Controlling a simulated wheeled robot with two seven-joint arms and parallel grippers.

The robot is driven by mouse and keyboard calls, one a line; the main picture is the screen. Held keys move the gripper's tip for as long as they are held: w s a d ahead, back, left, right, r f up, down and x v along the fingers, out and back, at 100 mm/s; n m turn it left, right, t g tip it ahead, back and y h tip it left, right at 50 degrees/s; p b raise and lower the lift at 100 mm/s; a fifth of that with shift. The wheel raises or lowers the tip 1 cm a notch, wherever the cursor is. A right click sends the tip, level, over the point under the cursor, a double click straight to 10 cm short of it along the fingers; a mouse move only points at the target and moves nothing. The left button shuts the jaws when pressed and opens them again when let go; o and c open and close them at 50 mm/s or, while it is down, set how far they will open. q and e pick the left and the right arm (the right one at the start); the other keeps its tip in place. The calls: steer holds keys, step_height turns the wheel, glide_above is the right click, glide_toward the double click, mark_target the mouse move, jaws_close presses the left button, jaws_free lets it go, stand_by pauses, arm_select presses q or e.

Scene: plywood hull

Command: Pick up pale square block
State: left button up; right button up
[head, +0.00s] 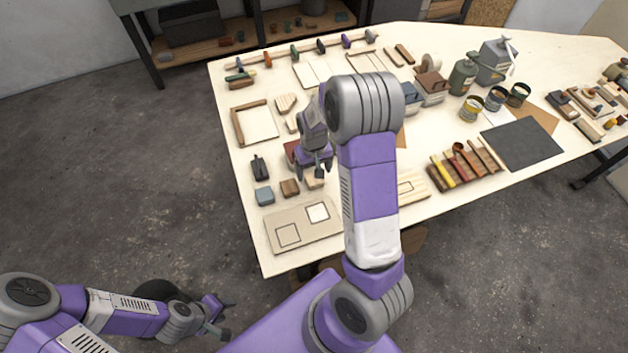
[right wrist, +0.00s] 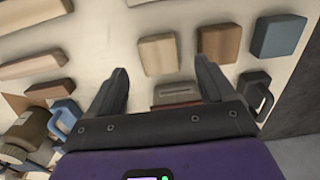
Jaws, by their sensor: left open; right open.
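The pale square block (right wrist: 158,54) lies flat on the table in the right wrist view, just beyond and between my right fingertips. In the head view the pale block (head: 314,180) is partly hidden under my right gripper. My right gripper (head: 315,172) is open and empty over the table; its two dark fingers (right wrist: 162,72) show apart in the right wrist view, with nothing between them. Whether they touch the block I cannot tell. My left gripper (head: 226,316) is open and empty, low at the lower left, away from the table.
A brown block (head: 289,187) and a blue block (head: 264,196) sit left of the pale one. A board with two marked squares (head: 282,246) lies in front. A dark clamp-like tool (head: 259,168) lies behind the blue block. A tool rack (head: 437,179) stands right of my arm.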

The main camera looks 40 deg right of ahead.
mark_target(314, 181)
step_height(314, 181, down, 4)
steer(key=shift+d+f, duration=0.1)
steer(key=c, duration=1.1)
